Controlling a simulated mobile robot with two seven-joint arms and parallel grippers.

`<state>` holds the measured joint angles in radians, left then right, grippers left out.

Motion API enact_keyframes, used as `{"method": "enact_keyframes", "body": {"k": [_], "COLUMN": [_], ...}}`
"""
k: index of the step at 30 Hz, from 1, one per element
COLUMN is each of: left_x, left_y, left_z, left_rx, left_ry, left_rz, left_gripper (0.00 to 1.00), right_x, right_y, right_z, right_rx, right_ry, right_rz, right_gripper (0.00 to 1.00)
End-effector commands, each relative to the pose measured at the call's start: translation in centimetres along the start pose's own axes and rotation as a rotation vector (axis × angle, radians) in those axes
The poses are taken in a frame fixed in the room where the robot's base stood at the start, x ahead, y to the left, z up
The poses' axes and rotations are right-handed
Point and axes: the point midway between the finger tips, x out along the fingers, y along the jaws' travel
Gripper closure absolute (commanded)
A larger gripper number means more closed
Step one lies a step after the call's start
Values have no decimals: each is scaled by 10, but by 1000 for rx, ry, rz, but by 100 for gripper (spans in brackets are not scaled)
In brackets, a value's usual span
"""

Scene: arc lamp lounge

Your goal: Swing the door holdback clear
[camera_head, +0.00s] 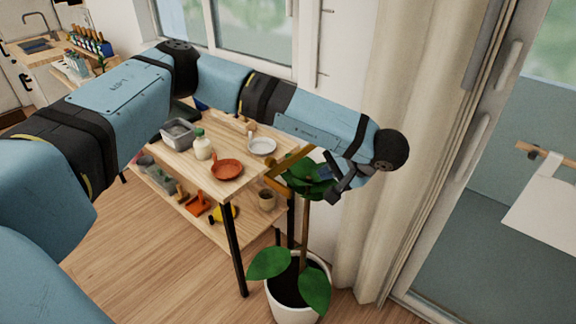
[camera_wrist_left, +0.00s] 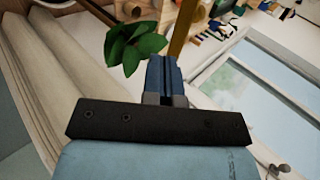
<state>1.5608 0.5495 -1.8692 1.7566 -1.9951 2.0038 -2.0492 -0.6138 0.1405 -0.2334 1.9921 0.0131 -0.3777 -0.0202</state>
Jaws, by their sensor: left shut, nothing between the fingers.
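A brass-coloured angled bar (camera_head: 283,171), which looks like the door holdback, shows among the plant leaves at the right end of the wooden shelf table. It also shows in the left wrist view as a slanting bar (camera_wrist_left: 184,26) just beyond the fingers. What it is fixed to is hidden. My left gripper (camera_head: 324,172) is shut and empty, close to the bar's right side. In the left wrist view its blue fingers (camera_wrist_left: 163,68) lie together, beside the leaves; whether they touch the bar I cannot tell. My right gripper is not in view.
A potted plant (camera_head: 296,294) stands below my left gripper, its leaves around the fingers. The shelf table (camera_head: 180,157) holds an orange pan (camera_head: 227,169), a bottle (camera_head: 202,146) and a grey bin (camera_head: 178,133). A curtain (camera_head: 385,220) and glass door frame (camera_head: 455,175) are at right.

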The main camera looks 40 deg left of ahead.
Motion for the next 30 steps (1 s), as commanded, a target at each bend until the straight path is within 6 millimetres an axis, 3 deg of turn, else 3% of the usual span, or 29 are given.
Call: {"method": "enact_keyframes", "body": {"k": [5,18,24,30], "left_x": [12,100,119,127], "left_y": [-4,-6,-27,-32], "left_z": [-2,-2,-2,-3], "left_rx": [15,12,11,13], "left_ry": [9,5,7,10], "left_rz": [-18,-17,-16,-15], "left_gripper": [100,100,100,100], "right_x": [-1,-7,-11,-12], "right_y": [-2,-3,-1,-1], "right_z": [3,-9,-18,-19], "right_rx": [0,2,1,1], "right_ry": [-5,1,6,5], "right_rz": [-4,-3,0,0], "right_gripper": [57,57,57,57]}}
